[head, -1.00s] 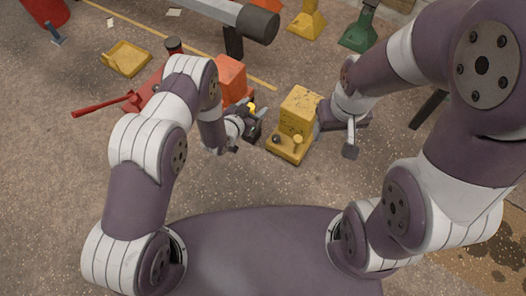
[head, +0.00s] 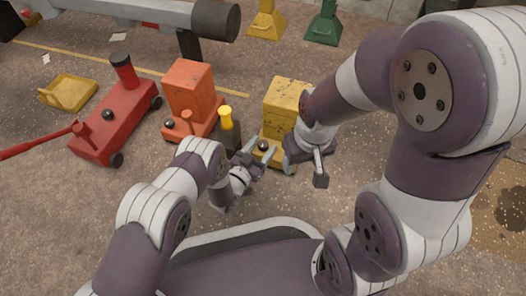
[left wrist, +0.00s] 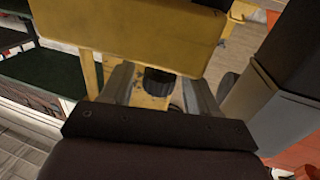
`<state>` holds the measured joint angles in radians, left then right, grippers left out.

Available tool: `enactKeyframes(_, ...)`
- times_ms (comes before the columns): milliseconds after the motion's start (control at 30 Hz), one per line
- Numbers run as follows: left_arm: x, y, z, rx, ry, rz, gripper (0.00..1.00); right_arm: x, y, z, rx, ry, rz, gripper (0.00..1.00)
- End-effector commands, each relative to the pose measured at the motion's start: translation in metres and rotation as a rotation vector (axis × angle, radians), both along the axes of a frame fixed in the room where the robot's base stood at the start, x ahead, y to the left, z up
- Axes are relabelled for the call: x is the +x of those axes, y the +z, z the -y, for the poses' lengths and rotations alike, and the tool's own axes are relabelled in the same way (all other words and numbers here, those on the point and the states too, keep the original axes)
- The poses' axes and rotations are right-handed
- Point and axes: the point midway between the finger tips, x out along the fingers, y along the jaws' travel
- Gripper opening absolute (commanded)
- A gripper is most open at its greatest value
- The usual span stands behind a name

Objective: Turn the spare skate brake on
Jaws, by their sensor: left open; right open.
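A yellow skate with a block on top (head: 286,98) stands in the middle of the head view, with a black knob (head: 263,146) on its low base. An orange skate (head: 190,90) stands to its left; I cannot tell by label which is the spare. My left gripper (head: 259,157) is open at the front of the yellow base. In the left wrist view the black knob (left wrist: 158,82) shows between its open fingers, below the yellow block (left wrist: 130,28); contact is unclear. My right gripper (head: 304,168) is open, at the yellow skate's right side, hiding part of its base.
A dark post with a yellow cap (head: 226,118) stands between the skates. A red wheeled unit (head: 112,118) with a long handle is at left, near a yellow tray (head: 69,92). A large grey beam (head: 150,12) crosses behind. Green (head: 324,24) and yellow stands are at the back.

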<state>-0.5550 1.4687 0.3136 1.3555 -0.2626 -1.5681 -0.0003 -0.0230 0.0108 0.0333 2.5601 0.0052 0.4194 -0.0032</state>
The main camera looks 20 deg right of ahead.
Motion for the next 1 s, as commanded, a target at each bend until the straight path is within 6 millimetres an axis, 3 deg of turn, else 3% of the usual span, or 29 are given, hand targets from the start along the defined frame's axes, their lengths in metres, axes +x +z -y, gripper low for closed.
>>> enactKeyframes(333,0.006,0.001,0.007,0.000,0.000,-0.001,0.60,0.000,-0.006,0.000,0.000,0.000,0.000,0.61)
enactKeyframes(367,0.006,0.001,0.007,0.000,0.000,-0.001,0.53,0.000,-0.006,0.000,0.000,0.000,0.000,0.61)
enactKeyframes(500,0.006,0.001,0.007,0.000,0.000,-0.001,0.09,0.000,-0.006,0.000,0.000,0.000,0.000,0.61)
enactKeyframes(1000,0.004,0.002,0.008,0.002,0.129,-0.003,0.10,0.000,0.003,0.000,0.000,0.000,0.000,0.61)
